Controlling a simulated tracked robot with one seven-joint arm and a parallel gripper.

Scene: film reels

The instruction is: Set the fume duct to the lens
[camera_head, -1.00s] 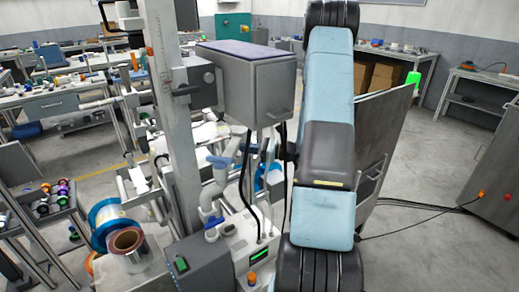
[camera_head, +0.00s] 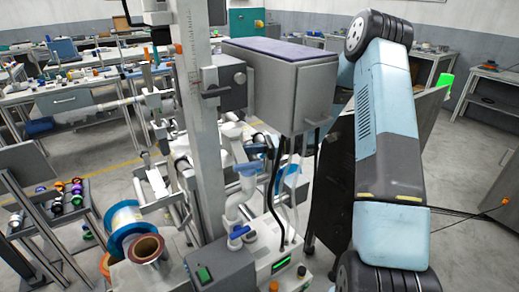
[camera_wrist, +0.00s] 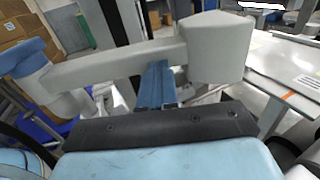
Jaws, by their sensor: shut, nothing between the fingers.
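The fume duct (camera_head: 236,205) is a white jointed pipe with blue joints, standing behind the grey column in the head view. In the wrist view, a pale grey pipe of the duct (camera_wrist: 115,65) crosses in front of my gripper. It has a blue joint at its left and a wide hood (camera_wrist: 220,45) at its right. My gripper (camera_wrist: 158,82) shows as narrow blue fingers beyond a dark plate; it is shut and empty, just below the pipe. I cannot tell whether they touch. I cannot make out the lens.
The grey box (camera_head: 280,90) on the upright column (camera_head: 198,120) stands close beside my arm. A white unit with a green display (camera_head: 280,265) and film reels (camera_head: 125,222) are in front. A bench (camera_wrist: 290,75) lies right in the wrist view. Open floor lies right.

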